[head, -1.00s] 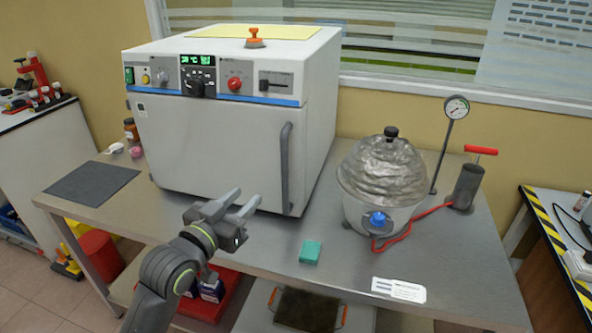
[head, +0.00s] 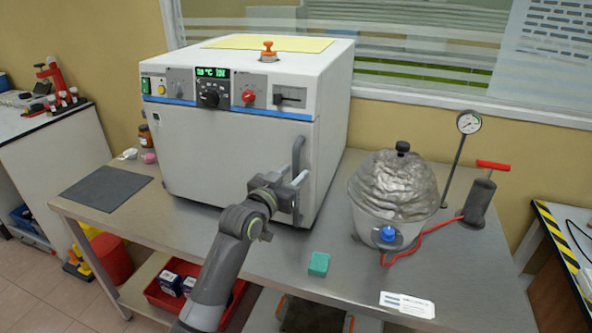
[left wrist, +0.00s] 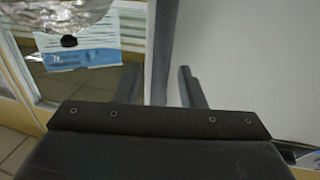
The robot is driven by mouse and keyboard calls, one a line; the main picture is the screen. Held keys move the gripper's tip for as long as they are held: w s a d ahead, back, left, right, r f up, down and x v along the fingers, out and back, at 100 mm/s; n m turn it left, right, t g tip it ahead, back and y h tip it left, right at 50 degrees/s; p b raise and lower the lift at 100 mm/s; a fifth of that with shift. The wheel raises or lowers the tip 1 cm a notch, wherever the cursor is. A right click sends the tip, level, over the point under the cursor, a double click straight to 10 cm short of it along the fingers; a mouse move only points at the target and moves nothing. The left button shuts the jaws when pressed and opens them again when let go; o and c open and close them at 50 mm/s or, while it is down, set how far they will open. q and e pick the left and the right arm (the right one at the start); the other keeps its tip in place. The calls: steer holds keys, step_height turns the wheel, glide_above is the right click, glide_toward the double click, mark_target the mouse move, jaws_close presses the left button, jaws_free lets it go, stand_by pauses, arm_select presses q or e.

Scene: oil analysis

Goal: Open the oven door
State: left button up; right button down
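The oven (head: 262,95) is a white box on the metal bench, its door (head: 225,155) shut. The door's grey upright handle (head: 298,152) is at the door's right edge. My left gripper (head: 297,182) is at the lower part of this handle, fingers apart. In the left wrist view, the grey handle (left wrist: 160,50) stands between the two open fingertips (left wrist: 160,88), with the white door (left wrist: 255,60) to the right. I cannot tell whether the fingers touch the handle. My right gripper is in neither view.
A silver-covered pot (head: 395,190) with a blue knob stands right of the oven, near a gauge (head: 468,122) and a red-handled pump (head: 480,195). A green block (head: 318,264) lies at the bench front. A dark mat (head: 106,188) lies left of the oven.

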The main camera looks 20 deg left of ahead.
arm_select(q)
steer(key=shift+x, duration=1)
steer(key=shift+c, duration=0.3)
jaws_close()
